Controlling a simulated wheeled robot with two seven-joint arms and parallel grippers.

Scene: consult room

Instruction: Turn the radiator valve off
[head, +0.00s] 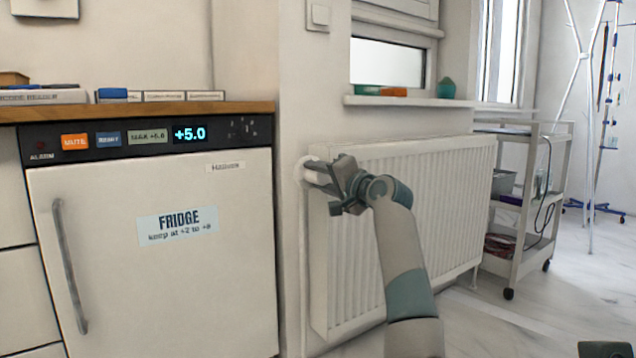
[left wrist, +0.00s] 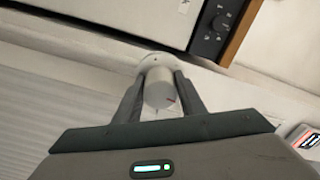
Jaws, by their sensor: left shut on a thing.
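The white radiator (head: 420,190) hangs on the wall under the window, right of the fridge. Its round white valve knob (left wrist: 158,88) shows in the left wrist view between my fingers, with a small dark mark on its face. In the head view the valve (head: 306,169) shows only in part at the radiator's upper left corner. My left gripper (head: 325,176) is shut on the knob there; it also shows in the left wrist view (left wrist: 160,92), with one finger on each side of the knob. My right gripper is not clearly in view.
A fridge (head: 150,260) with a bar handle and a lit display stands at the left under a wooden counter (head: 250,107). A windowsill (head: 410,101) with small objects is above the radiator. A wheeled cart (head: 520,205) stands at the right. Floor is free in front of the cart.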

